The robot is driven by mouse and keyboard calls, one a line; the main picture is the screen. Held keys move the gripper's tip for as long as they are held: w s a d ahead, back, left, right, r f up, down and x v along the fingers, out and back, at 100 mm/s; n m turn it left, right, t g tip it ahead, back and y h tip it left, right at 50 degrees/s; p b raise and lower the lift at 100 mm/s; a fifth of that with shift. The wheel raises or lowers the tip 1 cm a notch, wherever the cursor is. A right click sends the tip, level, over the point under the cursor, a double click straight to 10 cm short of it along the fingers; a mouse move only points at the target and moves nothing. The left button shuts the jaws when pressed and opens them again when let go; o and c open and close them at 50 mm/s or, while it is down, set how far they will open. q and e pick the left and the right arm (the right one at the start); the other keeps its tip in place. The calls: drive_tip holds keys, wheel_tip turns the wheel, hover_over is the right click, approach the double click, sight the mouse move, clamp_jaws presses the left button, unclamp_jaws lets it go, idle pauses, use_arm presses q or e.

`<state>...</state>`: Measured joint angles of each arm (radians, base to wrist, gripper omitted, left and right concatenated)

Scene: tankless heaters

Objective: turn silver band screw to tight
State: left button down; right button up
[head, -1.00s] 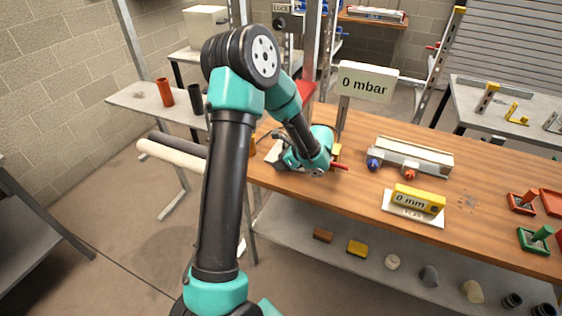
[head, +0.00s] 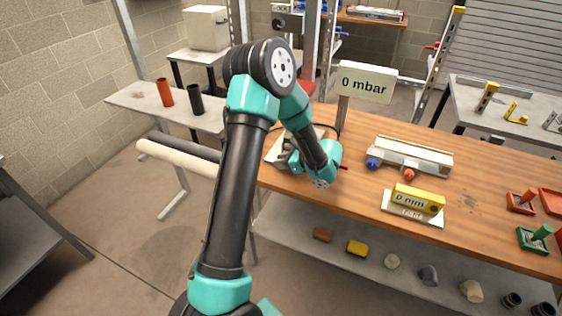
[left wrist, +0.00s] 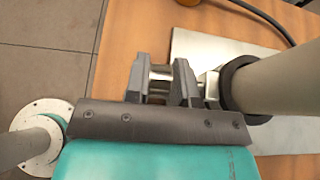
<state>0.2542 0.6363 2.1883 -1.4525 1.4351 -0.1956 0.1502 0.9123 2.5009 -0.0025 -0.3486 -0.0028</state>
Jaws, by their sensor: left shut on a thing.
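My left gripper (left wrist: 167,82) is shut in the left wrist view on a small silver piece (left wrist: 160,76), which looks like the band screw. A silver metal part (left wrist: 208,84) runs from there to a dark band (left wrist: 235,85) around a thick grey pipe (left wrist: 285,78). A pale plate (left wrist: 205,45) lies beneath on the wooden bench. In the head view my left gripper (head: 288,157) is low over the bench's left end, and my own wrist hides most of the pipe and screw there. My right gripper is not in view.
A black cable (left wrist: 265,15) curves behind the gripper.

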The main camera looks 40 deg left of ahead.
use_arm(q)
drive_tip(key=shift+y, duration=0.4)
drive_tip(key=c, duration=1)
unclamp_jaws()
drive_tip(key=shift+o, duration=0.2)
drive_tip(key=shift+w+d, duration=0.1)
drive_tip(key=shift+d, duration=0.05)
drive_tip(key=v, duration=1.7)
drive_tip(key=shift+w, duration=0.15)
drive_tip(key=shift+o, duration=0.5)
